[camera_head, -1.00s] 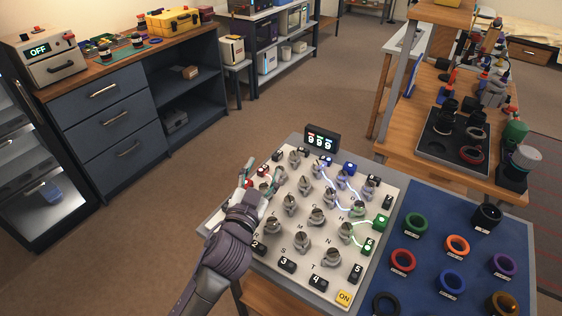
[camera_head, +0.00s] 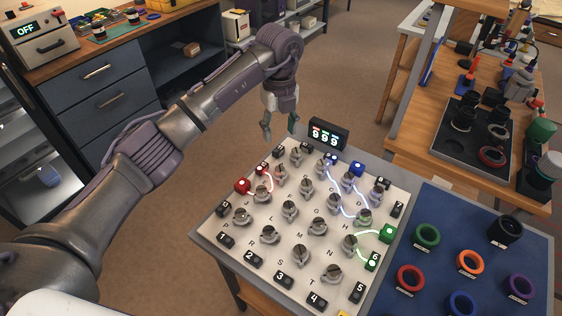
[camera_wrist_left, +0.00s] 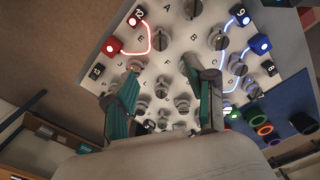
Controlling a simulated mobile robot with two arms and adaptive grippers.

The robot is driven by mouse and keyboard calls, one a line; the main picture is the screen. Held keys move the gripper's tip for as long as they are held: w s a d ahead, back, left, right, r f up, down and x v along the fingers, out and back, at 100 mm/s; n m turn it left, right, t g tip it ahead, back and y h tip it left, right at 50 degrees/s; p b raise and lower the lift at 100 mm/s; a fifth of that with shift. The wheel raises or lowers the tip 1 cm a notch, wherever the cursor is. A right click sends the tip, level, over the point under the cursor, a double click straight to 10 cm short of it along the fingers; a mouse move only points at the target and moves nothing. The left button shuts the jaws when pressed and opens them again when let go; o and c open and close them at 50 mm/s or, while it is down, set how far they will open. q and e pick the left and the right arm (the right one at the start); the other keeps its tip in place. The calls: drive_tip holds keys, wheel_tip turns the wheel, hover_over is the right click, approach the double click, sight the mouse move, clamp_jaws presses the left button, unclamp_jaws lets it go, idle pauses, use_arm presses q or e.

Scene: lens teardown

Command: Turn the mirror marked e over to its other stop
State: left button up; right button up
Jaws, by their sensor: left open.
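The mirror marked e (camera_head: 262,193) is a small metal knob-like mount at the left of the white board (camera_head: 232,232), beside a red block (camera_head: 242,186). A lit red line from the block bends by it and runs to the board edge. My left gripper (camera_head: 280,128) is open and empty, raised over the far left board edge, apart from the mirror. Its teal-padded fingers (camera_wrist_left: 170,78) are spread wide. My right gripper is not in view.
Several similar mirrors, such as one at the front (camera_head: 331,275), crowd the board. Blue (camera_head: 357,170) and green (camera_head: 388,233) blocks sit along the right. A blue mat (camera_head: 440,265) with coloured rings lies to the right.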

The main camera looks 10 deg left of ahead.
sight(280, 168)
use_arm(q)
wheel_tip(280, 168, down, 13)
drive_tip(key=shift+s+d+r+p, duration=0.1)
drive_tip(key=shift+p, duration=0.85)
drive_tip(key=shift+f, duration=0.35)
drive_tip(key=shift+c, duration=0.4)
clamp_jaws()
